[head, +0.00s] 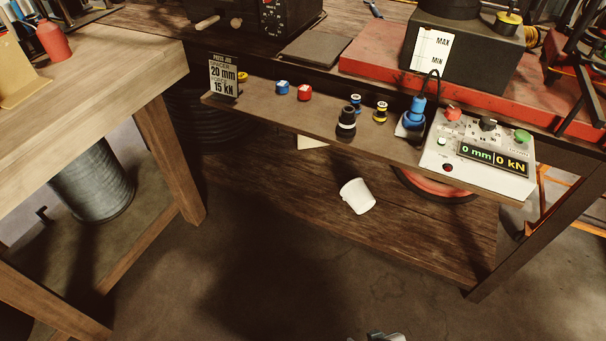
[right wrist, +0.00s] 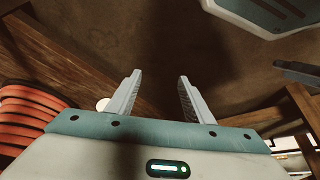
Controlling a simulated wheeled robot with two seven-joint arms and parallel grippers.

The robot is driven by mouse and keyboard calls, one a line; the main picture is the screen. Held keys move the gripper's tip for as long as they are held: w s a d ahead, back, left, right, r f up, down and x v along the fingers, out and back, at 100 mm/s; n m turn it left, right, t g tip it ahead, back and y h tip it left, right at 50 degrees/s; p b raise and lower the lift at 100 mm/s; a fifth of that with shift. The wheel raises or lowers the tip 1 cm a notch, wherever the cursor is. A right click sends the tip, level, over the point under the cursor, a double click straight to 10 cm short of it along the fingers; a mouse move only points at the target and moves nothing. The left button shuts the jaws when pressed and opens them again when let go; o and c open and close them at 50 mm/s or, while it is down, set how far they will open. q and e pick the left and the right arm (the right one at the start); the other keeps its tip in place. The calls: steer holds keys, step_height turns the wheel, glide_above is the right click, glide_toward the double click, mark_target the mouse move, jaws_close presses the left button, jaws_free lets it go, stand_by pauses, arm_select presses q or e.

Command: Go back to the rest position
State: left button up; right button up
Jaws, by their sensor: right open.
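My right gripper (right wrist: 155,95) shows in the right wrist view with its two grey fingers apart and nothing between them. Brown floor and dark wood lie beyond the fingers. In the head view only a small grey piece of my own body shows at the bottom edge, and I cannot tell which part it is. My left gripper is not in view. The control box (head: 484,165) with its display of 0 mm and 0 kN stands at the right end of the narrow shelf (head: 262,108).
Small blue (head: 282,88) and red (head: 304,92) pieces and a black fitting (head: 346,121) stand on the shelf. A white cup (head: 357,196) is tipped on the lower board. A wooden table (head: 90,65) stands at left. The floor (head: 260,290) in front is clear.

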steer(key=s+a+f+t, duration=0.1)
steer(key=s+a+f, duration=0.1)
steer(key=f, duration=1.3)
steer(key=shift+s+y, duration=0.3)
steer(key=shift+s, duration=0.3)
steer(key=shift+f, duration=0.1)
